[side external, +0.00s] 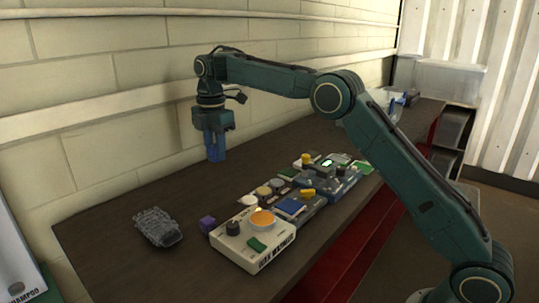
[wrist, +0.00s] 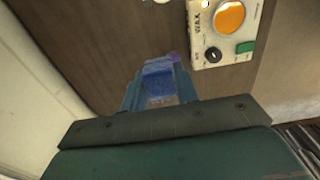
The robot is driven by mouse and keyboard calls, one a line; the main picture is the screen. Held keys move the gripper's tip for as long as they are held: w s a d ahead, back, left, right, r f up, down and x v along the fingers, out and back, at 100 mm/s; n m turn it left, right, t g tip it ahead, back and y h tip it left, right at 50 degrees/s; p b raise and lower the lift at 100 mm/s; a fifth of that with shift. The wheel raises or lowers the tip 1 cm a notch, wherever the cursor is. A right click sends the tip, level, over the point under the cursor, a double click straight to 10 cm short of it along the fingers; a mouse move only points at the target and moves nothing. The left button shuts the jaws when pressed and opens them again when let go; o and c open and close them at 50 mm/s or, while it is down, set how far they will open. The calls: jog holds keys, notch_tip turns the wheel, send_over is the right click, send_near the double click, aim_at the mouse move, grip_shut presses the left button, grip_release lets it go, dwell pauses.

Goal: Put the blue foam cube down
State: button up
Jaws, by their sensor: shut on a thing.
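My gripper (side external: 216,151) points straight down over the wall side of the dark brown bench. In the wrist view, its two blue fingers (wrist: 160,92) are shut on the blue foam cube (wrist: 158,67), which sits between their tips. In the side view, the cube is hard to tell apart from the blue fingers. I cannot tell whether its underside touches the bench or hangs above it.
A cream wax control box (side external: 253,240) stands at the front, with a small purple cube (side external: 207,224) beside it. A dark grey brush-like object (side external: 158,227) lies to the left. Several small devices (side external: 312,190) line the bench's outer edge. The bench top (side external: 185,195) between is bare.

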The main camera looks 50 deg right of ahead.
send_over(202, 210)
notch_tip(202, 210, down, 9)
jog(key=shift+s+f, duration=0.1)
jog(key=shift+f, duration=0.35)
jog(key=shift+f, duration=0.15)
jog(key=shift+f, duration=3.85)
jog(key=shift+f, duration=0.15)
jog(key=o, duration=0.9)
jog(key=shift+o, duration=0.2)
